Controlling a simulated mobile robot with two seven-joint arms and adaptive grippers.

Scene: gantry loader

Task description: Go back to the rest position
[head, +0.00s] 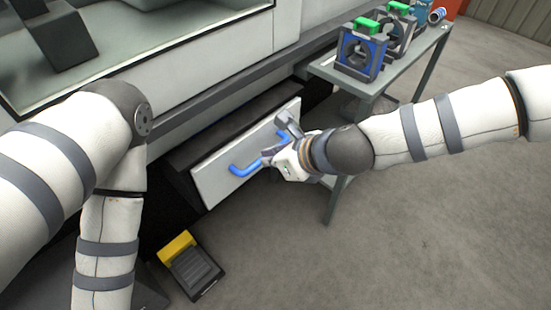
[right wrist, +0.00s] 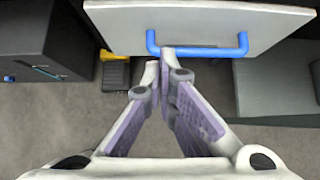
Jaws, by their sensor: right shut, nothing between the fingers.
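My right gripper (head: 270,156) is in front of a white drawer front (head: 215,178) with a blue bar handle (head: 246,169). The drawer stands out from the dark base of the machine. In the right wrist view my right gripper (right wrist: 165,62) is shut with nothing between its fingers, and its tips overlap the lower edge of the blue handle (right wrist: 200,51). I cannot tell whether they touch it. My left arm fills the left side of the head view; its gripper is out of the picture.
A grey table (head: 427,62) at the back right carries blue and grey fixtures (head: 361,56) with green tops. A yellow and black foot pedal (head: 192,268) lies on the floor below the drawer. The floor at the right front is clear.

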